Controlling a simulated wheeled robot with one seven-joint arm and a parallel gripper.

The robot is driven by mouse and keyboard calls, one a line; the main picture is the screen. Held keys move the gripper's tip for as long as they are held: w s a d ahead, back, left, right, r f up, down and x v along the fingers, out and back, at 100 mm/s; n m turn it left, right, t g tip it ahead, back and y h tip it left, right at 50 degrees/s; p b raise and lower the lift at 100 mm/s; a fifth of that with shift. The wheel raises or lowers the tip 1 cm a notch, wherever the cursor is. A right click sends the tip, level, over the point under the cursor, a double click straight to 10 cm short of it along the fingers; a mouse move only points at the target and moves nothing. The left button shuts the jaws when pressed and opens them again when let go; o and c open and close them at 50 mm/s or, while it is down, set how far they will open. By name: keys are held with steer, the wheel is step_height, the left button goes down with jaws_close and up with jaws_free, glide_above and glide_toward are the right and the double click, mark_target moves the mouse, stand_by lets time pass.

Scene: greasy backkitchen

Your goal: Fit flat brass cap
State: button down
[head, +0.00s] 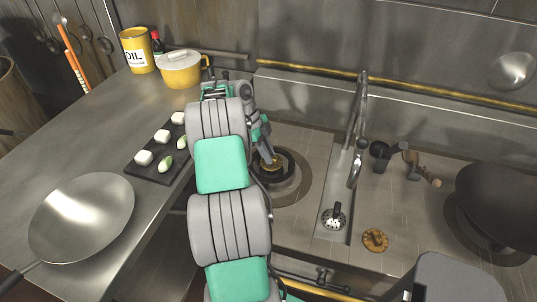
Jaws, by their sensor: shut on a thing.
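My gripper (266,152) reaches down over the left burner (291,166), partly hidden behind my own arm. It is shut on a small round brass cap (271,164), which shows just under the fingertips, inside the black burner ring. I cannot tell whether the cap touches the burner or hangs slightly above it. A second brass cap (375,240), with a notched edge, lies on the steel top at the front, right of the sink channel.
A tap (357,150) rises beside a narrow channel holding a strainer (334,216). A large dark wok (500,205) stands on the right burner. At left are a steel wok (82,217), a black tray (143,168) with pieces, a yellow pot (181,72) and an oil tin (137,52).

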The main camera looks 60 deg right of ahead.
steer(key=shift+f+b, duration=1.55)
stand_by(0.4)
steer(key=c, duration=1.2)
jaws_free()
step_height(320, 180, up, 7)
steer(key=p, duration=0.6)
steer(key=shift+r, duration=0.15)
